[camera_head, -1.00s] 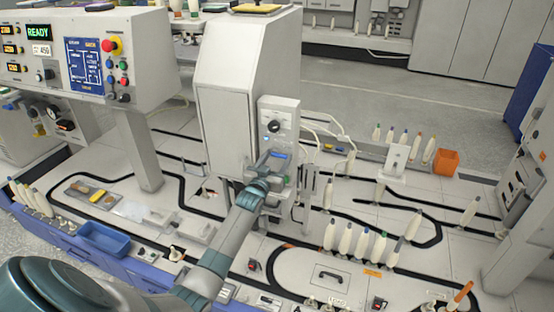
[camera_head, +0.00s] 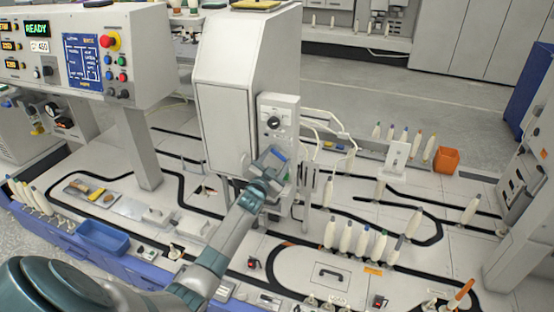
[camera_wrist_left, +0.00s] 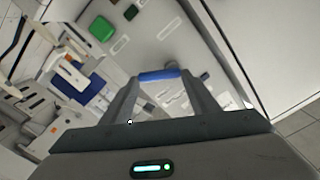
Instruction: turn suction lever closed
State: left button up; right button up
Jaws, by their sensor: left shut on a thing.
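The suction lever is a blue bar (camera_wrist_left: 158,75) on the front of the white machine's control box (camera_head: 278,104). In the left wrist view it lies crosswise between both fingers of my left gripper (camera_wrist_left: 160,79), which is shut on it. In the head view my left gripper (camera_head: 270,158) is at the lower part of the box, with a bit of blue lever (camera_head: 279,153) showing, tilted. The gripper hides most of the lever's mounting. My right gripper is not in view.
A round black knob (camera_head: 274,122) sits above the lever on the box. White hoses (camera_head: 330,128) loop just right of it. Several bobbins (camera_head: 345,240) stand on the table at lower right. A blue bin (camera_head: 103,238) stands at left.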

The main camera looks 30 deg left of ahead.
pick_arm(q)
jog(key=m, duration=0.2)
jog(key=f+m+b, duration=0.1)
jog(key=shift+a+m, duration=0.2)
jog(key=shift+m, duration=0.2)
jog(key=shift+s+a+f+m+b, duration=0.1)
jog(key=shift+a+f+m+b, duration=0.15)
jog(key=shift+m, duration=1.05)
jog(key=shift+s+a+m+b, duration=0.15)
jog(key=shift+m+b, duration=0.2)
jog(key=shift+m, duration=0.95)
jog(key=shift+w+a+f+m+b, duration=0.1)
jog(key=shift+a+f+m+b, duration=0.15)
jog(key=shift+m, duration=1.05)
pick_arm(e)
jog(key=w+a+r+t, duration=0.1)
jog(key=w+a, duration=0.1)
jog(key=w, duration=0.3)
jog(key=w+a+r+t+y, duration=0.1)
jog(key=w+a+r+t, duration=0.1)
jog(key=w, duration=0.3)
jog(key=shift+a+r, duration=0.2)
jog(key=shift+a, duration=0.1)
pick_arm(q)
jog(key=shift+s+r, duration=0.1)
jog(key=o, duration=1)
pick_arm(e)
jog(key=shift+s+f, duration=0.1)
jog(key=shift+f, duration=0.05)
